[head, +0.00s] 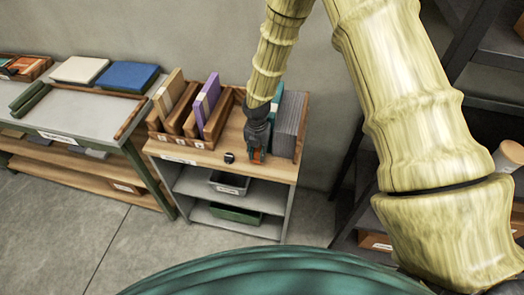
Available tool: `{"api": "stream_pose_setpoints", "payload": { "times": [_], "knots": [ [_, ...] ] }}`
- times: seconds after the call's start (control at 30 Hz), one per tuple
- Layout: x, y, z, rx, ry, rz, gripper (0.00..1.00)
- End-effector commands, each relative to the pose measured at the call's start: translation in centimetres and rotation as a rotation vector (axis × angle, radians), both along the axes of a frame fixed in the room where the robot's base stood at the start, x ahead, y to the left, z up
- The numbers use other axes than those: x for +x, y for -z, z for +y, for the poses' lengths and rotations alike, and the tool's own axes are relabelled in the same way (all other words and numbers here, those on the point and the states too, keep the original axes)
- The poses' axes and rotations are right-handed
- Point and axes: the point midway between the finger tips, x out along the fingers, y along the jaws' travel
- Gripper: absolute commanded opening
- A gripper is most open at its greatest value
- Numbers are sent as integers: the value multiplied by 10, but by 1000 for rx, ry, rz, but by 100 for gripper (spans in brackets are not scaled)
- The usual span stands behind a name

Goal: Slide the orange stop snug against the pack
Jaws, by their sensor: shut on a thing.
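My gripper (257,137) points down over the right part of the wooden-topped bench in the head view. It is shut on the orange stop (256,156), of which only a small part shows at the fingertips. A grey ribbed pack (288,127) stands upright just right of the gripper. A teal upright piece (277,98) shows behind, between my wrist and the pack. The arm and gripper hide most of the stop, so I cannot tell whether it touches the pack.
Left of the gripper stand wooden slots (180,122) holding upright boards and a purple one (211,98). A small black knob (229,157) is on the bench top. A wooden end wall (301,135) stands right of the pack. The front strip of the bench (262,172) is clear.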

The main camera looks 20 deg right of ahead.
Motion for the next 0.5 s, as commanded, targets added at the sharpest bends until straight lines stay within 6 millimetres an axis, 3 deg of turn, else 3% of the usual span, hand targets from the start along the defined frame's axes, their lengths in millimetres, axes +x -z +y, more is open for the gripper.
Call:
{"api": "stream_pose_setpoints", "payload": {
  "times": [0.17,0.2,0.3,0.5],
  "knots": [
    [1,0,0,0,-1,-1,0],
    [1,0,-1,0,0,-1,30],
    [0,0,-1,0,1,-1,45],
    [0,0,-1,0,1,-1,45]
  ]
}}
